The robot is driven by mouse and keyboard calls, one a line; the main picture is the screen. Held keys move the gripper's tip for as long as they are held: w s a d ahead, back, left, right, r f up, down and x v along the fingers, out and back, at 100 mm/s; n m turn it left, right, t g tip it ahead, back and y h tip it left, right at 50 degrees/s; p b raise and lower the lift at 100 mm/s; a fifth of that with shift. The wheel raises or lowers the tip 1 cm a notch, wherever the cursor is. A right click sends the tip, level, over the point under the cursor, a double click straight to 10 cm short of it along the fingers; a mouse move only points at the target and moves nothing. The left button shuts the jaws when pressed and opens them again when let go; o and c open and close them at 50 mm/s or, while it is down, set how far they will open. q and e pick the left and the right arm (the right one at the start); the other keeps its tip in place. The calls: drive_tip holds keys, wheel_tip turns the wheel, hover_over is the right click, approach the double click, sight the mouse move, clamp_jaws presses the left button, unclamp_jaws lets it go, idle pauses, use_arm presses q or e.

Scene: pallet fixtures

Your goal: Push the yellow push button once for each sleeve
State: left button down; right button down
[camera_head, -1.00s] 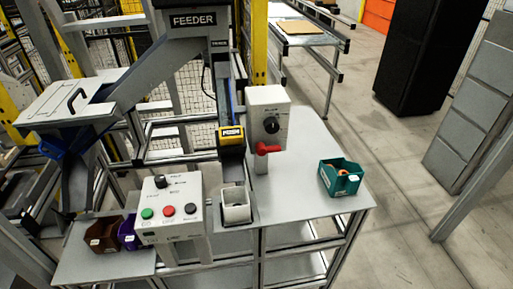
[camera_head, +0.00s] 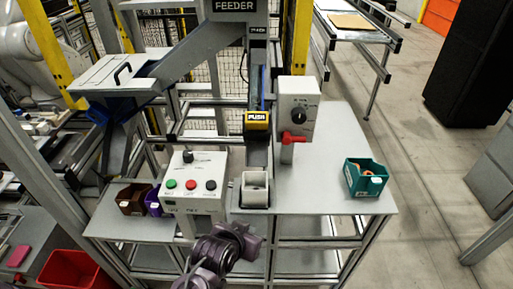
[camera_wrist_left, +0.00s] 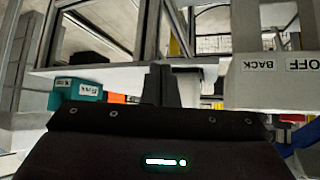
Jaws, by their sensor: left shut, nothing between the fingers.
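The yellow push button (camera_head: 257,118), marked PUSH, sits on the front of the feeder lane, above a white square holder (camera_head: 255,194). I cannot make out a sleeve in the holder. My left gripper (camera_head: 252,239) is low at the front, below the table edge and well apart from the button. In the left wrist view its dark fingers (camera_wrist_left: 161,86) are shut with nothing between them. The feeder (camera_head: 233,7) stands behind the lane. My right gripper is not in view.
A control panel (camera_head: 191,185) with green, red and black buttons stands at left. Brown (camera_head: 133,201) and purple (camera_head: 154,203) bins sit left. The table's middle right is clear.

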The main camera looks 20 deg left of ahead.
use_arm(q)
drive_tip(key=w+r+n+t+y, duration=0.2)
drive_tip(key=r+t, duration=0.4)
drive_tip(key=r, duration=0.5)
drive_tip(key=w+r+n+t+y, duration=0.2)
drive_tip(key=r+t+y, duration=0.3)
drive_tip(key=r, duration=0.7)
drive_tip(key=shift+d+n+t, duration=0.3)
drive_tip(key=shift+d+t, duration=0.1)
drive_tip(key=shift+t, duration=0.1)
wheel_tip(320, 180, up, 4)
drive_tip(key=p, duration=0.5)
hover_over(257, 122)
drive_tip(key=s+d, duration=0.1)
drive_tip(key=s, duration=0.3)
drive_tip(key=shift+w+a+f+p, duration=0.15)
drive_tip(key=shift+w+f, duration=0.2)
drive_tip(key=shift+f, duration=0.25)
drive_tip(key=shift+w+f+p, duration=0.15)
drive_tip(key=shift+w+f, duration=0.2)
drive_tip(key=shift+f, duration=0.2)
drive_tip(key=shift+w+a+f, duration=0.1)
drive_tip(key=shift+w+f, duration=0.3)
drive_tip(key=shift+f, duration=0.45)
